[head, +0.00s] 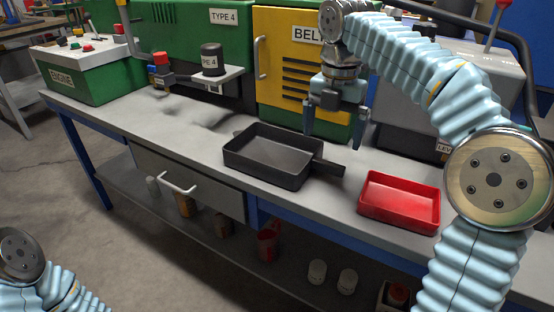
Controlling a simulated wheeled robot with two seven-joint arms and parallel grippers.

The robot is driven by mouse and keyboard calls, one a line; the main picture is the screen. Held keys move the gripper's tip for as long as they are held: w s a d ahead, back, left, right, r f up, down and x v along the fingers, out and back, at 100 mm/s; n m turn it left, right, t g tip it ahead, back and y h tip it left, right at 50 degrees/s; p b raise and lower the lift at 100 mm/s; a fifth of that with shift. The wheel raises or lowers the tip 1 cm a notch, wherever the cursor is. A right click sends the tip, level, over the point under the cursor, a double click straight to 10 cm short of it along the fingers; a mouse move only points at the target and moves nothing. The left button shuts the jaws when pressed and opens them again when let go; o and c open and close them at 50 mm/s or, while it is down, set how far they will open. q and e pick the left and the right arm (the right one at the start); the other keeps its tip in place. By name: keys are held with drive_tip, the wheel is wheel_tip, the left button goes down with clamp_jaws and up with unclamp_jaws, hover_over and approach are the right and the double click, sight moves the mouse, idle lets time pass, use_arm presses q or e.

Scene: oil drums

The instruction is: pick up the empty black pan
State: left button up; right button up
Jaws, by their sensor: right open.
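The black pan (268,153) sits on the grey workbench (195,125) in the middle of the head view. It is rectangular and empty, and its short handle (328,168) points to the right. My right gripper (335,138) hangs above the bench, pointing down, just behind and above the pan's handle. Its two fingers are apart with nothing between them. It does not appear to touch the pan. Of my left arm only a part (40,275) shows at the lower left corner; its gripper is out of view.
A red tray (400,200) sits right of the pan. Behind stand a yellow panel (285,75) and green machine housings. A small shelf with a black cylinder (212,60) juts out at back left. A drawer (185,180) is below the bench top. The bench left of the pan is clear.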

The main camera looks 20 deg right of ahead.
sight(329, 161)
wheel_tip(329, 161, down, 9)
drive_tip(key=shift+s+r+b, duration=0.15)
drive_tip(key=shift+r+b, duration=0.05)
drive_tip(key=shift+b, duration=0.8)
drive_tip(key=shift+c, duration=0.5)
drive_tip(key=c, duration=1)
